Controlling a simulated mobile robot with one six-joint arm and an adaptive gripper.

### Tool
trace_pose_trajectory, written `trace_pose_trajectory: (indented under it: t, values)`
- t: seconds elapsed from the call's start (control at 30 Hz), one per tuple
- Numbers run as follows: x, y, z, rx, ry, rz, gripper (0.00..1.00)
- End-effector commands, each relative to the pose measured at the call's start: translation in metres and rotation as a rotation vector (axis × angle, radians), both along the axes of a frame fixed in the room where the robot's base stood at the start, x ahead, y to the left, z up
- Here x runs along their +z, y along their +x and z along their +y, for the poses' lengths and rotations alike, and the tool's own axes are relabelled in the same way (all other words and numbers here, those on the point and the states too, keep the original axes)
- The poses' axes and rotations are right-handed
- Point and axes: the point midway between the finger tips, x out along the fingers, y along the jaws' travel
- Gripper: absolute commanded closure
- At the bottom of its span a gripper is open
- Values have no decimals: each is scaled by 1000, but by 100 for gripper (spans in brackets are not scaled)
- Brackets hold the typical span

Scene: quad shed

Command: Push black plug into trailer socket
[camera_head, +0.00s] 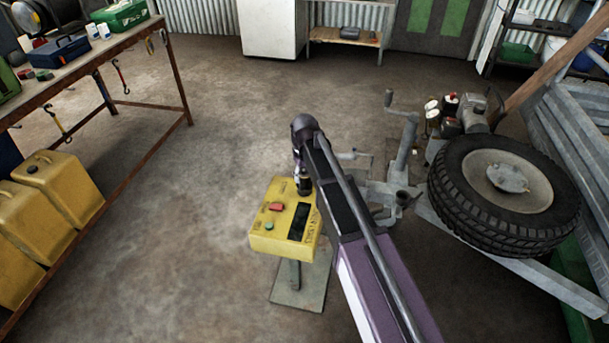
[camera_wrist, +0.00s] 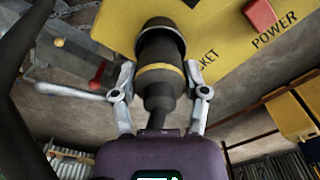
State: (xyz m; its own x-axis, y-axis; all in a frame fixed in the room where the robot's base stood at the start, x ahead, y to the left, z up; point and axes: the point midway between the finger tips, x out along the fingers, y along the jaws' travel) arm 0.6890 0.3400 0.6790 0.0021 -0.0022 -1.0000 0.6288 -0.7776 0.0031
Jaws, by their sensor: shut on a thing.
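The black plug (camera_wrist: 158,91) has a yellow band and is held between the two grey fingers of my gripper (camera_wrist: 160,72). Its front end meets a dark round collar, likely the trailer socket (camera_wrist: 160,26), at the face of a yellow box (camera_wrist: 226,42). How deep the plug sits I cannot tell. In the head view, the yellow box (camera_head: 268,243) stands on a post, and my gripper (camera_head: 303,172) is at its far edge. The plug shows there only as a small dark shape.
A red button (camera_head: 276,207) and a green one (camera_head: 269,226) are on the box. A trailer with a spare wheel (camera_head: 505,190) and a jockey crank stands to the right. A workbench (camera_head: 90,70) with yellow jerrycans (camera_head: 62,188) is at left. The floor between is clear.

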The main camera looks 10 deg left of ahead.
Motion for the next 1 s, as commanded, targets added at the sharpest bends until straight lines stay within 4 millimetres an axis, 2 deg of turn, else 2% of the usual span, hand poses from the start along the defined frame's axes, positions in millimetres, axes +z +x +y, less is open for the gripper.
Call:
trace_pose_trajectory:
  t: [1.0]
  values:
    - [-11,0,0,0,0,0,93]
